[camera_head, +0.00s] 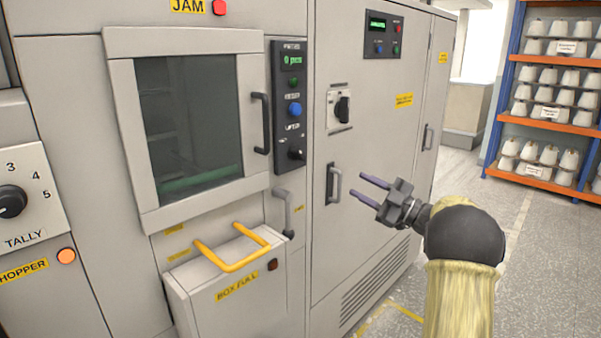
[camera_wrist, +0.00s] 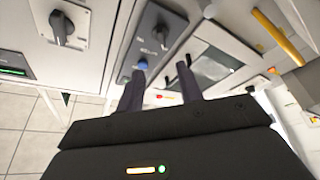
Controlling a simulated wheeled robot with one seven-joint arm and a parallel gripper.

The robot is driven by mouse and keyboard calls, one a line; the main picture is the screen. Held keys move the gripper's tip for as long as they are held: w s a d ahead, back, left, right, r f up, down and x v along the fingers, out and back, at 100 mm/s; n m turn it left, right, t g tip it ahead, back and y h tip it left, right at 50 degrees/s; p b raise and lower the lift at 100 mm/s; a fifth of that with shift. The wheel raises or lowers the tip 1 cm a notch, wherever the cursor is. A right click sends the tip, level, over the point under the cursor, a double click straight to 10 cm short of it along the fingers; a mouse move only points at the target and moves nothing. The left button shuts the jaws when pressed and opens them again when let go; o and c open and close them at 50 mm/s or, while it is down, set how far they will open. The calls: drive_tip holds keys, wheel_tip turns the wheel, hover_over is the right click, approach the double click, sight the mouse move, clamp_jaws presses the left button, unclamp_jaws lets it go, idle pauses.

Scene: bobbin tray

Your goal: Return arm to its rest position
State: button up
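My gripper (camera_head: 367,188) is at the right of centre in the head view, in front of the grey cabinet (camera_head: 375,250). Its two dark fingers point left and stand apart with nothing between them. The fingers also show in the wrist view (camera_wrist: 158,88), spread with a clear gap. The arm behind it, in a yellowish sleeve, comes up from the lower right. A cabinet door handle (camera_head: 333,184) lies just left of the fingertips in the picture; I cannot tell the distance, but no grip on it shows.
A machine with a closed window door (camera_head: 125,120) and its dark handle (camera_head: 260,122) stands left. A box with a yellow handle (camera_head: 232,265) sits below it. A control panel (camera_head: 290,105) is beside the door. Shelves of white bobbins (camera_head: 550,125) stand at right; floor before them is clear.

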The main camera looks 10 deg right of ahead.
drive_tip(key=s+a+f+m+h, duration=0.2)
drive_tip(key=f+m+h, duration=0.4)
drive_tip(key=m+h, duration=0.2)
drive_tip(key=s+a+f+m+h, duration=0.25)
drive_tip(key=f+m+h, duration=0.25)
drive_tip(key=m+h, duration=0.35)
drive_tip(key=s+a+f+m+g, duration=0.1)
drive_tip(key=s+a+f+g, duration=0.25)
drive_tip(key=s, duration=0.45)
drive_tip(key=s+a+f+m+g, duration=0.1)
drive_tip(key=s+a+f+g, duration=0.15)
drive_tip(key=s+f, duration=0.45)
drive_tip(key=s+a+f+g, duration=0.3)
drive_tip(key=s+g, duration=0.1)
drive_tip(key=s, duration=0.6)
wheel_tip(320, 180, up, 21)
drive_tip(key=s+p, duration=0.1)
drive_tip(key=p, duration=1.9)
drive_tip(key=shift+g+p, duration=0.35)
drive_tip(key=shift+g, duration=0.05)
drive_tip(key=shift+d+f, duration=0.1)
drive_tip(key=shift+f, duration=0.05)
drive_tip(key=shift+c, duration=0.5)
